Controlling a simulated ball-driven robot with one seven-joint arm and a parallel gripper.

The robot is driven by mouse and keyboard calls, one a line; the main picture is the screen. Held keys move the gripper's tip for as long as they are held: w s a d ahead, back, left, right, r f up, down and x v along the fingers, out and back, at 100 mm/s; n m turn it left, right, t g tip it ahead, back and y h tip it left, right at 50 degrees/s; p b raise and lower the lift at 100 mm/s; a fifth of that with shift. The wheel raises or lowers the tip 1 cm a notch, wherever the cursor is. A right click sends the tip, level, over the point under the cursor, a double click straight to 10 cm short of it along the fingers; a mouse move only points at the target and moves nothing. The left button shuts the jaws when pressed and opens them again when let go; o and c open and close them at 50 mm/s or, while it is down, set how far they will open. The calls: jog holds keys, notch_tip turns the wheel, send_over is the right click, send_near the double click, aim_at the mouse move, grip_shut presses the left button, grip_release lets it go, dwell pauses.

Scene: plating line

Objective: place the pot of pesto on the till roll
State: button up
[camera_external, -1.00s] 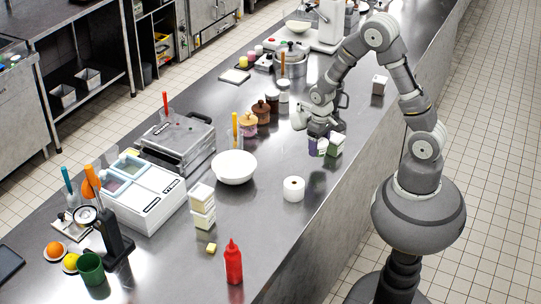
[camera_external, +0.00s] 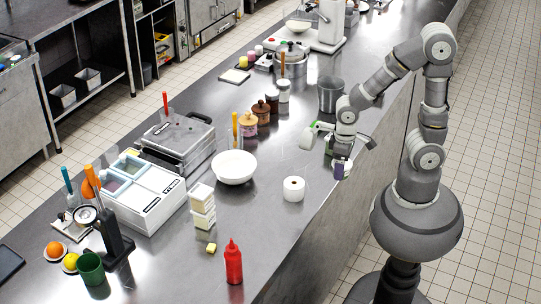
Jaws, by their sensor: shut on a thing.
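The till roll (camera_external: 293,189) is a white upright cylinder with a dark hole in its top, standing near the counter's right edge. My gripper (camera_external: 342,157) points down beyond it, to its upper right and apart from it. It is shut on a small dark purple and pale thing at the fingertips, which I take as the pot of pesto (camera_external: 341,169). The fingers partly hide it, and its shape is unclear. A pale thing with a green top (camera_external: 308,137) shows just left of the gripper; I cannot tell if they touch.
A steel pot (camera_external: 330,94) stands behind the gripper. Bare counter surrounds the roll.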

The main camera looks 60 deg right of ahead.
jog(key=shift+w+a+r+p, duration=0.15)
jog(key=shift+w+r+p, duration=0.3)
jog(key=shift+p, duration=0.55)
jog(key=p, duration=0.3)
jog(key=shift+w, duration=0.2)
jog(key=w+a, duration=0.1)
jog(key=w, duration=0.3)
jog(key=w+a+f+b, duration=0.1)
jog(key=w+a, duration=0.1)
jog(key=w, duration=0.2)
jog(key=w+a+f, duration=0.1)
jog(key=w+a, duration=0.1)
jog(key=w, duration=0.2)
jog(key=shift+w+f+b, duration=0.2)
jog(key=shift+w+b, duration=0.15)
jog(key=shift+f+b, duration=0.65)
jog(key=shift+f, duration=1.05)
jog(key=shift+f, duration=0.2)
jog(key=o, duration=1.1)
jog(key=shift+r, duration=0.1)
